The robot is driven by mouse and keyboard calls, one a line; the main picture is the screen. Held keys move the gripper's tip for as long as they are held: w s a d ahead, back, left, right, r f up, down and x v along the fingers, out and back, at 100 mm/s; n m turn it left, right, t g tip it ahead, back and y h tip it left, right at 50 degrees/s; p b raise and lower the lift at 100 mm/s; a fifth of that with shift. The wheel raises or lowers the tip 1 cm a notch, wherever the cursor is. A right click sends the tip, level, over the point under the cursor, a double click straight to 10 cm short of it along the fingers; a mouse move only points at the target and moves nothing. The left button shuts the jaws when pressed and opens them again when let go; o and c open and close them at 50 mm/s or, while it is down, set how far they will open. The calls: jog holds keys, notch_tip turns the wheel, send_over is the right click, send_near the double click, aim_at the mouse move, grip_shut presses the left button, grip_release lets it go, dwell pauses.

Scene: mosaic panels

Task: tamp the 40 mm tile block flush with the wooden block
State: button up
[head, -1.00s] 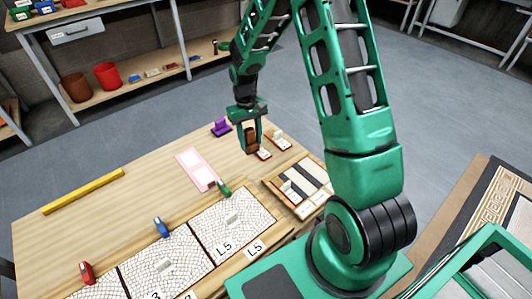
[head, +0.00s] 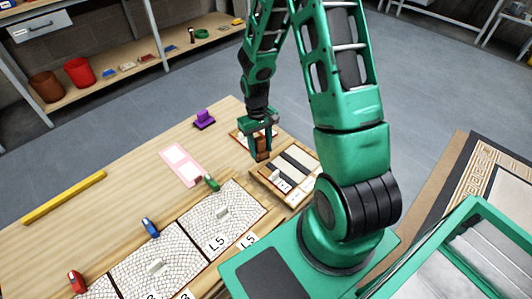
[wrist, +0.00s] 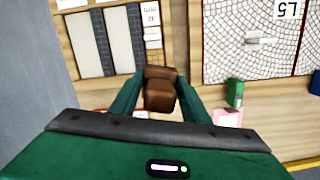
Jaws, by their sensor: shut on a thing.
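My gripper (head: 262,126) is shut on a brown wooden block (head: 263,151). The block also shows between the fingers in the wrist view (wrist: 161,88). It hangs at the far left corner of the wooden tray (head: 261,181), and I cannot tell whether it touches anything. The tray holds pale and dark strips and a small white-knobbed piece (head: 279,182). In the wrist view, the tray's strips (wrist: 122,35) lie beyond the block, with small white labelled tiles (wrist: 151,12) in a column beside them. I cannot tell which is the 40 mm tile block.
White mosaic panels (head: 238,202) lie along the near table side, with green (head: 212,183), blue (head: 150,227) and red (head: 76,281) pieces beside them. A pink frame (head: 181,164), a purple piece (head: 204,118) and a yellow bar (head: 63,197) lie farther back. The table's middle left is clear.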

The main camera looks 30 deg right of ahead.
jog(key=s+f, duration=0.1)
jog(key=s, duration=0.2)
send_over(268, 174)
jog(key=shift+w+f, duration=0.15)
jog(key=shift+f, duration=1.35)
jog(key=shift+w+f, duration=0.15)
jog(key=shift+f, duration=1.35)
jog(key=shift+f, duration=0.2)
jog(key=shift+f, duration=0.6)
jog(key=shift+c, duration=0.6)
notch_tip(268, 174, up, 7)
dwell(0.8)
jog(key=shift+a, duration=0.1)
dwell(0.3)
